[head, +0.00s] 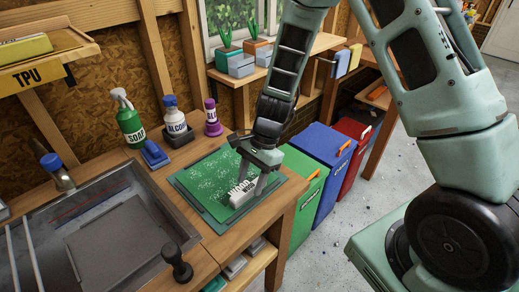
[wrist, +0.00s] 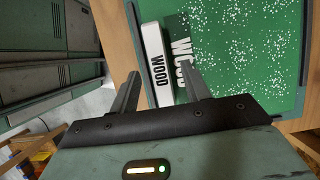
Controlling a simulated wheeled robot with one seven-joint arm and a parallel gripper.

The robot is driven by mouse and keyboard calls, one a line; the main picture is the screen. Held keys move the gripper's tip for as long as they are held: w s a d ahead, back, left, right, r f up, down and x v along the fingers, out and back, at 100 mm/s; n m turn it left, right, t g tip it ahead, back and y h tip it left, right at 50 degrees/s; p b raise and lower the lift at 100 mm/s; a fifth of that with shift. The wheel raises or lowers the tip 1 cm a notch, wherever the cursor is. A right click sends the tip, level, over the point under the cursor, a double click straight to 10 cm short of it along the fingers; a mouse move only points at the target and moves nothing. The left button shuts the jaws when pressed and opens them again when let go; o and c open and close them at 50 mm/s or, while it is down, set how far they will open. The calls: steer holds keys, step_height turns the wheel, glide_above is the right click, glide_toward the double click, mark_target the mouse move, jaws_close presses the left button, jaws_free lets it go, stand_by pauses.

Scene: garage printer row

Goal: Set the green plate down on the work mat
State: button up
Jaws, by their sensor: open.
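The green plate (head: 212,172) with white specks lies flat on the dark work mat (head: 289,187) on the bench. Its white tab marked WOOD (head: 241,195) is at the plate's near right edge. The tab also shows in the wrist view (wrist: 153,58), beside the speckled green plate (wrist: 235,50). My gripper (head: 252,184) is low over that edge. In the wrist view my gripper (wrist: 160,84) is open, with one finger on each side of the tab's end. Whether either finger touches the tab I cannot tell.
A sink (head: 110,245) is left of the mat. A blue sponge-like block (head: 154,154), a green SOAP bottle (head: 130,122), an ALCOHOL bottle (head: 175,117) and a purple bottle (head: 212,118) stand behind. Green, blue (head: 320,165) and red bins stand right of the bench.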

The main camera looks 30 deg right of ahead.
steer(key=v, duration=1.6)
steer(key=shift+b, duration=0.3)
steer(key=s+a+n+h, duration=0.1)
steer(key=s+a+n, duration=0.3)
steer(key=s+n, duration=0.3)
steer(key=s+a+r+n+t+h, duration=0.1)
steer(key=s+a+n, duration=0.3)
steer(key=s+n, duration=0.3)
steer(key=s+a+r+n+h, duration=0.1)
steer(key=s+a+n, duration=0.3)
steer(key=s+n, duration=0.4)
steer(key=shift+a+r+h, duration=0.2)
steer(key=shift+a+h, duration=0.15)
steer(key=shift+h, duration=0.05)
